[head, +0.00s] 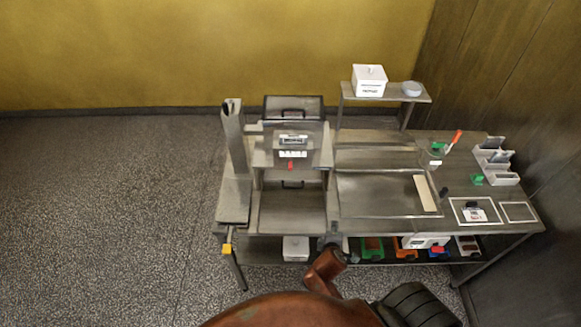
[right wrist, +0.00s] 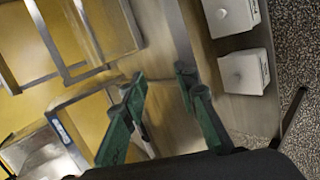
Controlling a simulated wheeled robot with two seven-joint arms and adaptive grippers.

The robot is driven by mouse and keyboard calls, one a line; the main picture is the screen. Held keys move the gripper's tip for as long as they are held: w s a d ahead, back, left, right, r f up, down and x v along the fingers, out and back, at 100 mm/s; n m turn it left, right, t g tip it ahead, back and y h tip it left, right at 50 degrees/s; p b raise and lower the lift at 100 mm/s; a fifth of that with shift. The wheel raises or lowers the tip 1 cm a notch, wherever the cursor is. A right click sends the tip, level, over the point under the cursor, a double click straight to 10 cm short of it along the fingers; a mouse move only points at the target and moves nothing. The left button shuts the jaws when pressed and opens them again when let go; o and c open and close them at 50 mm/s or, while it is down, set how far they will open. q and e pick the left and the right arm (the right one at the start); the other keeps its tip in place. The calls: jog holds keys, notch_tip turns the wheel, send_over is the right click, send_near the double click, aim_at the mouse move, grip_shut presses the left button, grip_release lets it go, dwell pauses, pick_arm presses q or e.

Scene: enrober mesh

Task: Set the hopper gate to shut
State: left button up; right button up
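The grey enrober machine (head: 290,211) stands at the left of the bench in the head view. A small red piece (head: 290,166) sits on its front under a labelled panel (head: 292,146). A yellow block (head: 227,249) is at the lower front end of the tall grey column unit (head: 233,150). I cannot tell which part is the hopper gate. My right gripper (right wrist: 160,84) shows in the right wrist view with its green fingers apart and nothing between them. In the head view, a brown arm link of mine reaches the bench's front edge. My left gripper is not in view.
White lidded boxes (right wrist: 243,72) are near the right gripper in the right wrist view. Coloured bins (head: 372,249) line the lower shelf. A tray (head: 385,207), card holder (head: 494,165) and raised shelf (head: 414,99) occupy the right side. Floor at left is clear.

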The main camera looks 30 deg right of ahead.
jog(key=w+a+r+n+t+h+p, duration=0.1)
jog(key=w+a+r+n+t+h, duration=0.2)
jog(key=w+r+n, duration=0.8)
jog(key=n+t, duration=0.5)
jog(key=n, duration=0.4)
send_near(290, 168)
jog(key=x, duration=0.3)
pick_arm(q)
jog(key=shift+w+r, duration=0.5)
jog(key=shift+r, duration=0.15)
pick_arm(e)
jog(key=shift+y, duration=0.4)
jog(key=x, duration=0.7)
jog(key=shift+s+d+r, duration=0.1)
jog(key=shift+r, duration=0.05)
jog(key=shift+c, duration=0.5)
grip_shut()
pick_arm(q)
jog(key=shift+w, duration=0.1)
